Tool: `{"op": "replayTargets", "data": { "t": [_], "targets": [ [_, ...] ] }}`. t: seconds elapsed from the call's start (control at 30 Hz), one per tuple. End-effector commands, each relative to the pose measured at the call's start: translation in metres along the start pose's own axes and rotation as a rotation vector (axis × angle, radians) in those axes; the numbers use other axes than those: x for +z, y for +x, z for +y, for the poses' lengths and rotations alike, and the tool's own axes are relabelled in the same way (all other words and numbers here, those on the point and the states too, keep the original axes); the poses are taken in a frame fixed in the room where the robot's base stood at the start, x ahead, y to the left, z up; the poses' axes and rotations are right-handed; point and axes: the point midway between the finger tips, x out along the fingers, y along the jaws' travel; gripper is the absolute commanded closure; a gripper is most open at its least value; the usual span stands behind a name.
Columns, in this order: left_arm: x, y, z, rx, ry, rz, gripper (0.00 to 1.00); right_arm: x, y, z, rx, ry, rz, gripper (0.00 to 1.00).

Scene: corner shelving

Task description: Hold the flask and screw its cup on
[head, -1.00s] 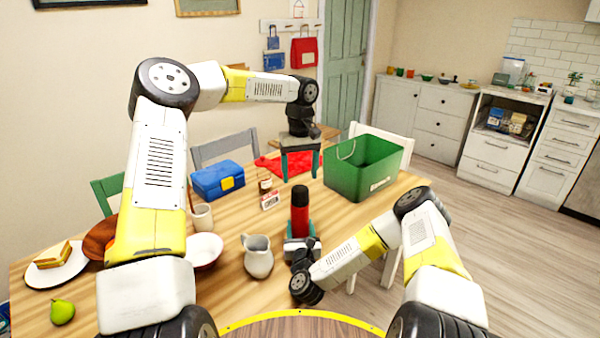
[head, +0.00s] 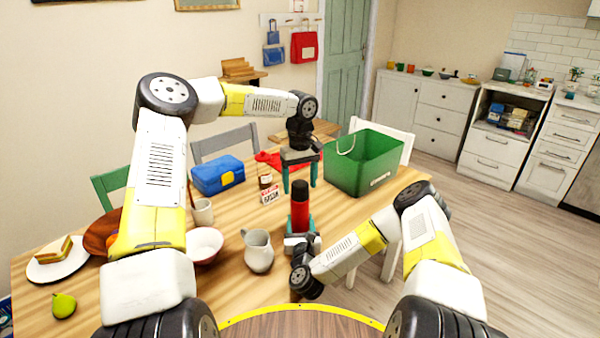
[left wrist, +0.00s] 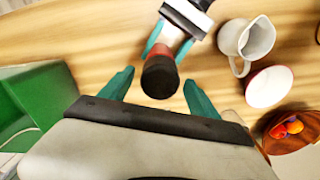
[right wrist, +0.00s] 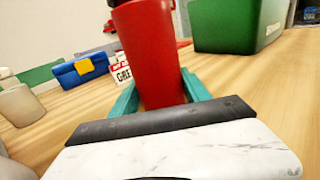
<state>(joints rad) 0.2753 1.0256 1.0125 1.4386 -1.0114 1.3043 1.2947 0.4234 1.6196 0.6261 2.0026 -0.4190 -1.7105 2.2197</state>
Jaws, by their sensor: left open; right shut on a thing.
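The flask (head: 300,212) is red with a dark top (head: 300,187) and stands upright near the table's front edge. Its red body fills the middle of the right wrist view (right wrist: 152,55). My right gripper (head: 301,226) is shut on the flask's lower body, one finger on each side. My left gripper (head: 299,186) points down, open and empty, over or just behind the flask's top. In the left wrist view the dark top (left wrist: 160,77) appears between the open fingers, apart from both. I cannot tell whether this dark top is the cup.
A white jug (head: 258,252) and a white bowl (head: 205,246) stand left of the flask. A green crate (head: 361,172) stands behind right, a blue lunch box (head: 217,176) behind left. A small jar (head: 265,182) and a lettered card (head: 270,196) are close behind the flask.

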Motion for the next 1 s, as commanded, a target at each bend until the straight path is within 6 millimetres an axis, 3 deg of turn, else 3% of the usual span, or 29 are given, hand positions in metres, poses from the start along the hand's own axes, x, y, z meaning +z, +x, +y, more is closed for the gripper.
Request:
{"op": "replayTargets", "data": {
  "t": [0.2,0.53,0.87,1.0],
  "targets": [
    [0.0,0.021,0.0,0.001,0.0,-0.001,0.29,-0.001,0.0,-0.001,-0.001,-0.001,0.001,1.0],
    [0.0,0.023,0.0,0.001,-0.001,0.001,0.29,-0.001,0.0,-0.001,-0.001,-0.001,0.001,1.0],
    [0.0,0.023,0.0,0.0,-0.001,0.001,0.92,-0.001,0.0,-0.001,-0.001,-0.001,0.001,1.0],
    [0.001,0.024,0.0,-0.003,0.019,0.0,0.95,-0.001,0.0,-0.001,-0.001,-0.001,0.001,1.0]
  ]
}}
